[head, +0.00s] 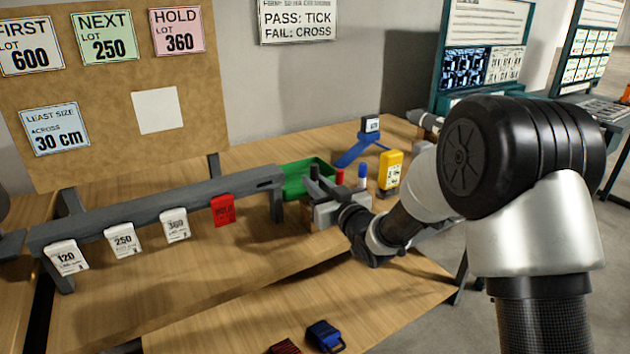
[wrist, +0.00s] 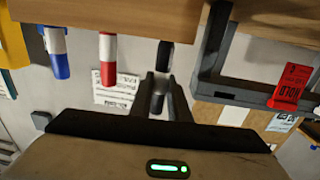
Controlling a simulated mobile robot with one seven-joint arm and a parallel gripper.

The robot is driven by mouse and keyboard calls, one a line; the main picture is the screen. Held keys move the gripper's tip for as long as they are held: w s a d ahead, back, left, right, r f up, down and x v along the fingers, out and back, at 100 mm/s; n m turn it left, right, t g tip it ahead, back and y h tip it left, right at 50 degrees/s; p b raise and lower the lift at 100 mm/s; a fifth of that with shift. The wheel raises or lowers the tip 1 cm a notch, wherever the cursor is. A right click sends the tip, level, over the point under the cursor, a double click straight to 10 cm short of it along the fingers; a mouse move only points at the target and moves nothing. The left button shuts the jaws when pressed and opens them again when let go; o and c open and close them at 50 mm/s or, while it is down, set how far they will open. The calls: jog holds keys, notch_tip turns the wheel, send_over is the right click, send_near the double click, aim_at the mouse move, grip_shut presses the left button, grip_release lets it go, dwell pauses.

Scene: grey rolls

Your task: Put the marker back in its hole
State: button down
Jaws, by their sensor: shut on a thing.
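My gripper (wrist: 158,92) is shut on a dark marker (wrist: 164,55), which shows between and beyond its fingers in the wrist view. That view is turned over, with the wooden surface at the top. The held marker's far end meets the edge of the wood there; I cannot tell whether it is in a hole. A red marker (wrist: 107,62) and a blue marker (wrist: 57,52) stand beside it in a row. In the head view, the red marker (head: 339,177) and blue marker (head: 362,174) rise by the pale holder block (head: 325,216). My gripper partly covers the block, and the held marker is hard to make out.
A green tray (head: 295,182) lies behind the holder. A yellow device (head: 390,170) and a blue stand (head: 360,150) are to its right and behind. A grey rail (head: 150,205) with hanging tags, including a red one (head: 222,210), runs left. The front bench is mostly clear.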

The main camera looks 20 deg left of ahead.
jog(key=shift+f, duration=1.6)
jog(key=c, duration=1.6)
grip_release()
jog(key=p+v, duration=0.2)
jog(key=v, duration=1.5)
jog(key=shift+s+d+r, duration=0.1)
jog(key=shift+s+d, duration=0.05)
jog(key=shift+s, duration=0.05)
